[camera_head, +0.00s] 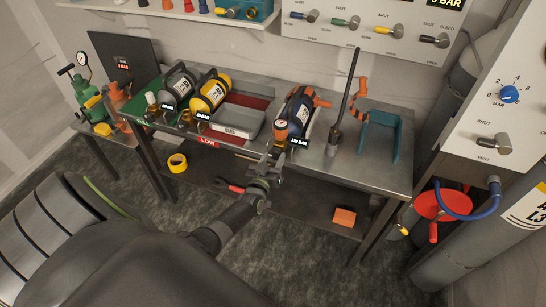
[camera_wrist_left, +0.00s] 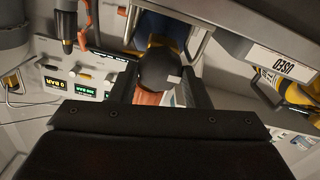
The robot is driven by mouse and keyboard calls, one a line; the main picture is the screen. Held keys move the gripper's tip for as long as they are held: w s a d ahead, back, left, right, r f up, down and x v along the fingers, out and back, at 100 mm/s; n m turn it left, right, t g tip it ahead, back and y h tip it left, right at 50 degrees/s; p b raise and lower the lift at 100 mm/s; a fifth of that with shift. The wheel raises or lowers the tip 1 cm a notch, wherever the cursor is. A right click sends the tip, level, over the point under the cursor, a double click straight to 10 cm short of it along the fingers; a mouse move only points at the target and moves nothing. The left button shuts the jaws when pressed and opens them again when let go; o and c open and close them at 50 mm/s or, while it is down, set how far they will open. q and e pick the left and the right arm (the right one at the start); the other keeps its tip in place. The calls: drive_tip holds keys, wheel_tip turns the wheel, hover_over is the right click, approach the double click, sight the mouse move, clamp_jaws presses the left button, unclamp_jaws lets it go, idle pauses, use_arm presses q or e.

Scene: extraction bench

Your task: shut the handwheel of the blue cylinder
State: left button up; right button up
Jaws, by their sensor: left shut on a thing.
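The blue cylinder (camera_head: 298,112) lies on the metal bench, right of the grey tray, with its valve end towards me. An orange-rimmed gauge (camera_head: 281,126) and a small black pressure readout (camera_head: 299,142) show at that end. My left gripper (camera_head: 275,153) reaches up to the valve from the front of the bench. In the left wrist view its two fingers stand on either side of a dark round handwheel (camera_wrist_left: 158,68) with a pale mark, and are shut on it. In the head view the gripper hides most of the handwheel. My right gripper is not in view.
Yellow (camera_head: 209,92) and grey (camera_head: 176,88) cylinders lie to the left, beside a grey tray (camera_head: 238,120). An upright dark rod (camera_head: 343,100) and a teal bracket (camera_head: 380,135) stand to the right. A yellow tape roll (camera_head: 177,162) is on the lower shelf.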

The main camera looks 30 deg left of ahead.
use_arm(q)
drive_tip(key=m+p, duration=0.1)
drive_tip(key=m, duration=0.3)
drive_tip(key=shift+m, duration=0.3)
drive_tip(key=m+p, duration=0.1)
drive_tip(key=m, duration=0.3)
drive_tip(key=shift+m, duration=0.3)
drive_tip(key=m, duration=0.4)
drive_tip(key=shift+d+f+m+p, duration=0.1)
drive_tip(key=shift+m+p, duration=0.2)
drive_tip(key=shift+m, duration=2.2)
drive_tip(key=o, duration=1)
drive_tip(key=shift+s+d+p, duration=0.1)
drive_tip(key=shift+s+p, duration=0.35)
drive_tip(key=shift+s, duration=0.1)
drive_tip(key=v, duration=1.6)
